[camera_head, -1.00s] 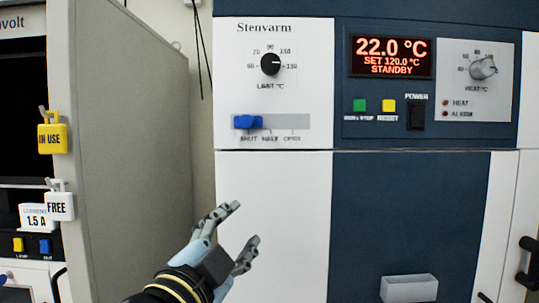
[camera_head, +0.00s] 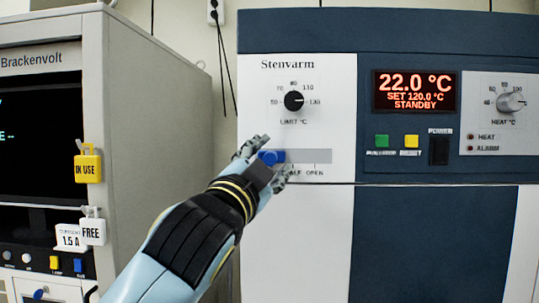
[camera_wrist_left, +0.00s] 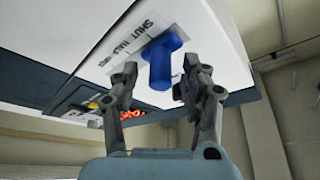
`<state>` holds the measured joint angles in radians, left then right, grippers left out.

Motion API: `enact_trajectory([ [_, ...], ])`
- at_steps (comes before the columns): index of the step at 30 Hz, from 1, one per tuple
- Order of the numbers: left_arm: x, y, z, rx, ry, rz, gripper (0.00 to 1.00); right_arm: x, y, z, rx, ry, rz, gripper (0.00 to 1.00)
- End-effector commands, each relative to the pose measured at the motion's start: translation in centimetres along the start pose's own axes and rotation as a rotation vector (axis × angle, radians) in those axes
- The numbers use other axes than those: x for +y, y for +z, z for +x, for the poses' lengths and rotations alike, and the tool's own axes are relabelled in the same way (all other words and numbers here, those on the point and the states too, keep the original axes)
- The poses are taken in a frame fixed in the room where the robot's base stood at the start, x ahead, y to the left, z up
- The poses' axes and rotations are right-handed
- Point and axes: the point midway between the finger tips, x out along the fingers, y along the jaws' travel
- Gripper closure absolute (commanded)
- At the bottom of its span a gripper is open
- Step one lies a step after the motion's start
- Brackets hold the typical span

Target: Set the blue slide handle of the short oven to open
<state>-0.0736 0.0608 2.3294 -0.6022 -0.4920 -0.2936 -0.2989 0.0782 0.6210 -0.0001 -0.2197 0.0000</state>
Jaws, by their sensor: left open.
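The blue slide handle (camera_head: 271,157) sits at the left, SHUT end of its grey slot (camera_head: 318,156) on the white front panel of the Stenvarm oven (camera_head: 334,110). My left gripper (camera_head: 264,158) is at the handle, its fingers to either side. In the left wrist view the blue handle (camera_wrist_left: 160,64) sticks out between the two open fingertips (camera_wrist_left: 156,86), with gaps visible on both sides. The SHUT label shows in that view; in the head view my gripper hides it. My right gripper is not in view.
A black limit dial (camera_head: 293,101) is above the slot. To the right are the red display (camera_head: 415,91), green button (camera_head: 382,141), yellow button (camera_head: 412,141) and power switch (camera_head: 439,151). A grey Brackenvolt cabinet (camera_head: 150,140) stands left, with a yellow IN USE tag (camera_head: 88,168).

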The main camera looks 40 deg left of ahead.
Motion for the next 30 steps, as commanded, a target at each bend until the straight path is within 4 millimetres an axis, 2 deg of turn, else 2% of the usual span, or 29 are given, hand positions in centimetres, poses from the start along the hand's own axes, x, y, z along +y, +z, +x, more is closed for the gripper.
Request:
enact_trajectory([
  [3,-0.07,-0.03,0.76,0.0,0.0,0.0,0.54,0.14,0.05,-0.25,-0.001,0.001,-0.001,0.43],
  [11,0.03,0.06,0.88,-0.001,0.0,-0.001,0.54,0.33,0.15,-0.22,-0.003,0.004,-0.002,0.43],
  [22,0.03,0.05,0.86,-0.001,0.0,0.0,1.0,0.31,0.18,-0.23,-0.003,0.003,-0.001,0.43],
  [30,0.04,0.07,0.85,-0.001,0.001,0.0,1.0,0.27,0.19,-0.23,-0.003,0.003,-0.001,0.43],
])
